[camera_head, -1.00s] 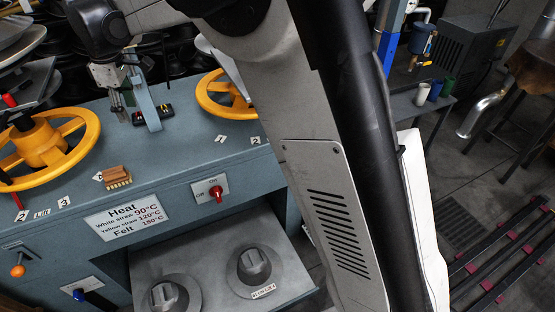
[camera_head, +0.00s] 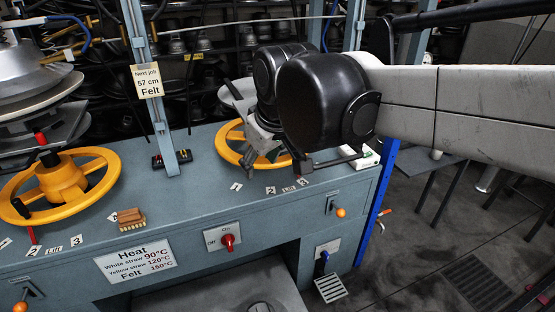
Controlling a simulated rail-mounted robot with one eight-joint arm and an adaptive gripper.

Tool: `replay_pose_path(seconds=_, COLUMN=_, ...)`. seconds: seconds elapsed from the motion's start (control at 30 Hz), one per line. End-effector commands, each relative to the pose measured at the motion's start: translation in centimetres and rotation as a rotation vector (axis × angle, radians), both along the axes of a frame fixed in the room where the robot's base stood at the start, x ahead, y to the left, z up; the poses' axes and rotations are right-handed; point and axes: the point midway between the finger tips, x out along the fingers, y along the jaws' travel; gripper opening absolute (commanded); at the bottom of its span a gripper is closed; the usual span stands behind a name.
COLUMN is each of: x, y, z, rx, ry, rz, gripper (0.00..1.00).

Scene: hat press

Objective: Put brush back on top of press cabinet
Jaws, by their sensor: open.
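The brush (camera_head: 130,219), with a brown wooden back and pale bristles, lies on the blue-grey top of the press cabinet (camera_head: 190,212), near its front edge above the heat sign. My gripper (camera_head: 282,166) is over the right part of the cabinet top, in front of the right yellow wheel, well to the right of the brush. Its fingers are apart and it appears empty. The gripper is partly hidden by my dark wrist.
A left yellow wheel (camera_head: 62,188) and a right yellow wheel (camera_head: 232,142) stand on the cabinet. A black tool block (camera_head: 172,159) lies behind the brush. A red knob (camera_head: 229,240) and a heat sign (camera_head: 132,261) are on the front. The top between the brush and gripper is mostly clear.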

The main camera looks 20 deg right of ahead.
Motion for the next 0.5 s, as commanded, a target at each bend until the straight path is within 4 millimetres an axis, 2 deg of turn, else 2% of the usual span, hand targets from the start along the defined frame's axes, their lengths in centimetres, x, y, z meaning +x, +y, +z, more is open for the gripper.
replay_pose_path(seconds=0.03, x=-1.6, y=-1.0, z=-0.5, rx=0.013, ry=-0.014, rz=-0.038, gripper=0.4)
replay_pose_path(seconds=0.3, x=-8.2, y=-4.9, z=-3.8, rx=0.094, ry=-0.091, rz=-0.247, gripper=0.4)
replay_pose_path(seconds=0.5, x=-11.2, y=-6.4, z=-6.1, rx=0.139, ry=-0.136, rz=-0.351, gripper=0.4)
